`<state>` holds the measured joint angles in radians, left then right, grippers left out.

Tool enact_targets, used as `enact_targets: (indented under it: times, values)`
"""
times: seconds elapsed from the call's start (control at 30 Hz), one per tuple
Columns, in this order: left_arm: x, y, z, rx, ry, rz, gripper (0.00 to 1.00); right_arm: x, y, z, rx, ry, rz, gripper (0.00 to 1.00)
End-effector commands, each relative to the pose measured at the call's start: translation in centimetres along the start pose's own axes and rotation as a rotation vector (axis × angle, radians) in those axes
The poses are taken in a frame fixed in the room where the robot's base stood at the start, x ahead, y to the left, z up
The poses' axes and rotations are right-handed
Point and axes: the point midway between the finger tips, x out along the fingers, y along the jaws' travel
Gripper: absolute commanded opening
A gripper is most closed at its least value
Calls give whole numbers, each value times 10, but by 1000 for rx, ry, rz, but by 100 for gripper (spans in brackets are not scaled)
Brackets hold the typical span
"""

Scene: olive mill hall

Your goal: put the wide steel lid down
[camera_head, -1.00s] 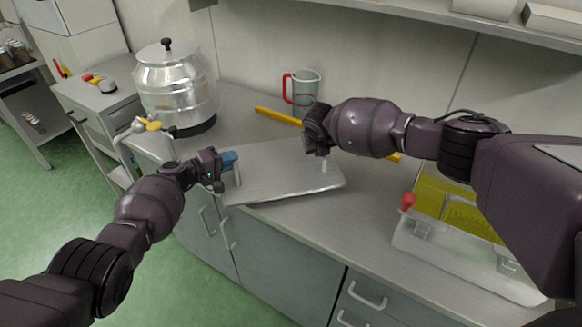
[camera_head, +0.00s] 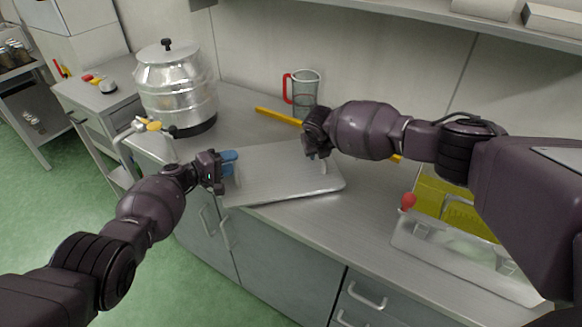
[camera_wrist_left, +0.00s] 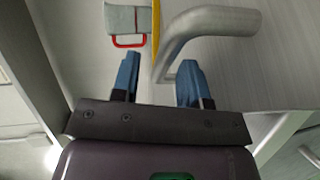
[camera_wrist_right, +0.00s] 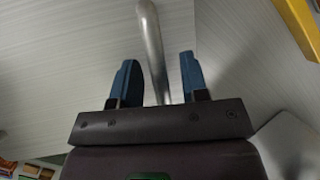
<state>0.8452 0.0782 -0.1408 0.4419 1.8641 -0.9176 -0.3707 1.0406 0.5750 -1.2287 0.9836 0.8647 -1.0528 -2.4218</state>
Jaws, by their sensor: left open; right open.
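The wide steel lid (camera_head: 278,180) is a flat grey rectangular plate on the counter, its front left corner at the counter's front edge. It has a bar handle near each end. My left gripper (camera_head: 230,162) is open at the left handle; in the left wrist view this handle (camera_wrist_left: 205,22) runs between and beyond the blue fingertips (camera_wrist_left: 158,78). My right gripper (camera_head: 318,155) is open at the right handle; in the right wrist view that handle (camera_wrist_right: 151,45) stands between the fingers (camera_wrist_right: 158,78), with gaps on both sides. The lid's underside is hidden.
A steel drum (camera_head: 175,88) with a tap stands at the back left. Bare counter (camera_head: 345,215) lies between.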

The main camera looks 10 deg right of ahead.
Motion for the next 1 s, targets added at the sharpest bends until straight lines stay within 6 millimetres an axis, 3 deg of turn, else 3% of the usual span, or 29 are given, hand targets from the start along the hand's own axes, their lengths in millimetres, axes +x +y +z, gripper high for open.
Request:
enact_targets:
  times: [0.47,1.0]
  values:
    - [-24,-1,0,2,1,0,41,0,0,0,0,0,0,41]
    - [-94,-1,0,1,1,-1,41,0,0,0,0,0,0,41]
